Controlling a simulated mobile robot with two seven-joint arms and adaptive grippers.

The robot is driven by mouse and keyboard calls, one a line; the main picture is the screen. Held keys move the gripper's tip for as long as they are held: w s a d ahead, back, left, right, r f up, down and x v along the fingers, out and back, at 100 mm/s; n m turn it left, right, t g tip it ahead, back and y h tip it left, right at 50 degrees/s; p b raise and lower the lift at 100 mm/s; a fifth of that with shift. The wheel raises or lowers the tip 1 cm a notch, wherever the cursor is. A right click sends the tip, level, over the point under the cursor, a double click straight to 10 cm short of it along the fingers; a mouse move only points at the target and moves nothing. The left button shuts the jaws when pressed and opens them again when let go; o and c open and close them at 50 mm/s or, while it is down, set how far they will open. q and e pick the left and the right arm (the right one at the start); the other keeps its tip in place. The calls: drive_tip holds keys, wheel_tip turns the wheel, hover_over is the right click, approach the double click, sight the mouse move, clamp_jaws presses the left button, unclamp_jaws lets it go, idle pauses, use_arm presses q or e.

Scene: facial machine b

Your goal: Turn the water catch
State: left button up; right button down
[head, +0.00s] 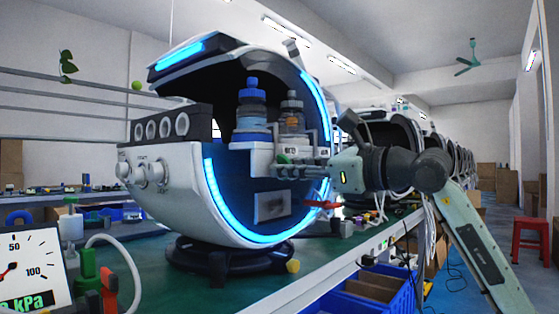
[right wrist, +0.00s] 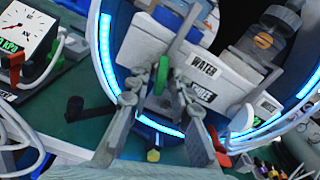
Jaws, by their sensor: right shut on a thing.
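The facial machine (head: 165,190) is a white, round-bodied unit with glowing blue strips, open on its right side. Inside, a white block carries a WATER label (right wrist: 204,66). A small green catch (right wrist: 162,75) sits by this label, and a green bit of it shows in the head view (head: 283,158). My right gripper (head: 284,167) reaches in from the right. In the right wrist view, its fingertips (right wrist: 168,80) close around the green catch. The fingers partly hide the catch, so its exact angle is unclear. My left gripper is not in view.
A blue-capped bottle (head: 251,105) and an orange-marked bottle (head: 291,115) stand above the block, close to my right gripper. A red lever (head: 322,204) is below it. A pressure gauge (head: 30,265) and white hose are at left. Blue crates (head: 372,295) sit below the green table.

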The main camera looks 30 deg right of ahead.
drive_tip(key=c, duration=1.7)
unclamp_jaws()
drive_tip(key=b+v, duration=0.3)
drive_tip(key=v, duration=0.2)
